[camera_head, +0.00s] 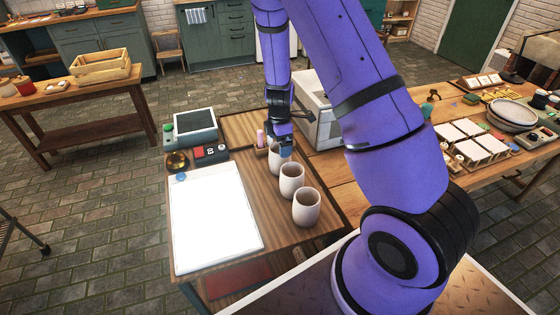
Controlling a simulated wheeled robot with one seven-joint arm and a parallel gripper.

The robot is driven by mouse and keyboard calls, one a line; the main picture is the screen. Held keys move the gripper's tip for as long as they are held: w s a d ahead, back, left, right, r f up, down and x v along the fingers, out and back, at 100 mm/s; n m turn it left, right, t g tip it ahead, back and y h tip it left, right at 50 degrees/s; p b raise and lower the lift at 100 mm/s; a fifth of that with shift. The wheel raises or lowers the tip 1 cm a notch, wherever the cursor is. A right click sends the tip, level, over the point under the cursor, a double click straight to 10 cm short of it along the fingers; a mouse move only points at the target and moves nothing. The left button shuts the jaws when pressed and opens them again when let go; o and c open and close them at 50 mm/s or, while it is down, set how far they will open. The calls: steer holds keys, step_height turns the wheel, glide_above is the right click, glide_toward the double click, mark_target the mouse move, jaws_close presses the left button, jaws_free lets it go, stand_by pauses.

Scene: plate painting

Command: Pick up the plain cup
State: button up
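Three pale cups stand in a row on the wooden table (222,127). The front cup (306,208) and the middle cup (291,182) look plain and stand upright. The far cup (279,163) is directly below my gripper (280,146), which points down at its rim. The far cup seems to have a bluish patch near its top, but I cannot tell whether this is a mark or part of my gripper. The fingers are small and partly merged with the cup, so their opening does not show.
A white board (213,218) lies left of the cups. A screen device (195,122) and a small brass bowl (177,161) stand behind it. A small holder with pink items (261,144) is close left of my gripper. A white box (318,112) stands to the right.

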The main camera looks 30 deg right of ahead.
steer(key=shift+f, duration=2.5)
steer(key=c, duration=1)
steer(key=shift+o, duration=0.2)
